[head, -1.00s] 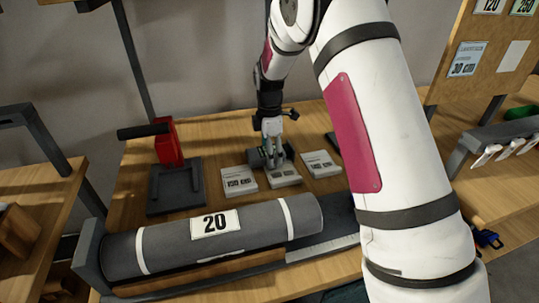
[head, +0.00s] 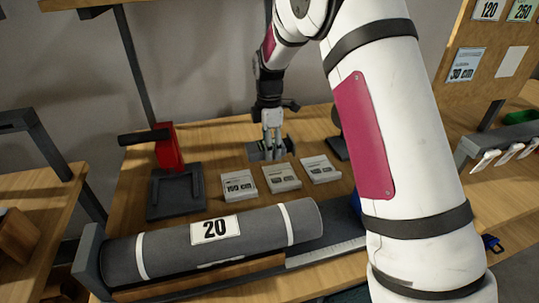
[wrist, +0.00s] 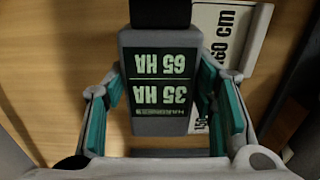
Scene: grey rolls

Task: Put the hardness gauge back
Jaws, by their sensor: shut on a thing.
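The hardness gauge (wrist: 160,85) is a dark grey block with a green-lettered face reading 35 HA and 65 HA, upside down in the wrist view. The teal pads of my gripper (wrist: 162,100) stand on either side of it. In the head view my gripper (head: 271,148) points down and is shut on the gauge (head: 256,152), which is mostly hidden by the fingers. It is just behind the middle card block (head: 282,178). Whether the gauge touches the table top I cannot tell.
Two more card blocks (head: 239,186) (head: 320,169) flank the middle one. A red-and-black stand (head: 168,152) is to the left. A grey roll marked 20 (head: 170,245) lies in front. A dark object (head: 337,147) is partly hidden by my arm.

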